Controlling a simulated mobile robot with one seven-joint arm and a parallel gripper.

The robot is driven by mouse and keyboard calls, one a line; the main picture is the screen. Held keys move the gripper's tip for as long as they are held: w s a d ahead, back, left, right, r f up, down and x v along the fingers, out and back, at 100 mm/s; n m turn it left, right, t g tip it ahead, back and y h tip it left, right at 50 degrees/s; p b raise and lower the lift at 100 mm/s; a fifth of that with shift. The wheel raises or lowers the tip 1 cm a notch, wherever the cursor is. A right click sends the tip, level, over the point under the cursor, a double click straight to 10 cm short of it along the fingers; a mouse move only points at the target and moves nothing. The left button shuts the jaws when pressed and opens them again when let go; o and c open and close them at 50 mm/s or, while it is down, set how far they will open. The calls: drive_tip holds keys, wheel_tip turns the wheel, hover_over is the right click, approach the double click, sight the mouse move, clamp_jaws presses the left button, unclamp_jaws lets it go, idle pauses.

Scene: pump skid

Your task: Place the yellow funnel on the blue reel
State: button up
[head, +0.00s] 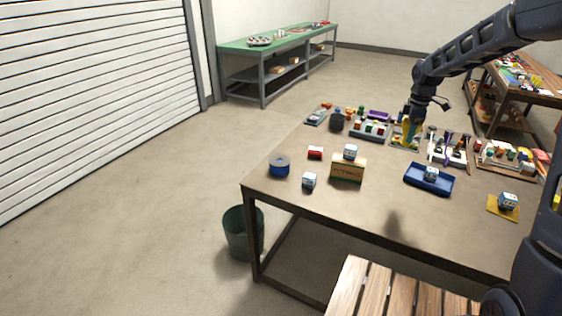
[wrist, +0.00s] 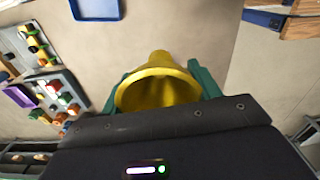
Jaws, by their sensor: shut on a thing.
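My gripper (wrist: 158,84) is shut on the yellow funnel (wrist: 160,88), whose wide mouth faces the wrist camera between two green fingers. In the head view my gripper (head: 408,131) is over the far part of the table, with yellow and green showing at its end; the funnel's outline is too small to make out there. The blue reel (head: 280,167) stands upright near the table's left corner, with a dark top and nothing seen on it. It is well to the left of my gripper and is not seen in the wrist view.
A small red thing (head: 315,153), a tan box (head: 347,168) with a cube on top, and another cube (head: 309,180) stand near the reel. A blue tray (head: 418,185) holds a cube. Loaded trays line the far edge. The front middle of the table is clear.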

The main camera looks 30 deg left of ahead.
drive_tip(key=w+a+r, duration=0.1)
drive_tip(key=w+a, duration=0.1)
drive_tip(key=a, duration=0.9)
drive_tip(key=r+n, duration=0.1)
drive_tip(key=r, duration=0.1)
hover_over(280, 160)
wheel_tip(280, 160, down, 20)
drive_tip(key=shift+r, duration=0.15)
drive_tip(key=shift+s, duration=0.1)
drive_tip(key=o, duration=1)
drive_tip(key=shift+f, duration=0.2)
drive_tip(key=shift+r, duration=0.1)
wheel_tip(280, 160, up, 12)
drive_tip(key=shift+r, duration=0.1)
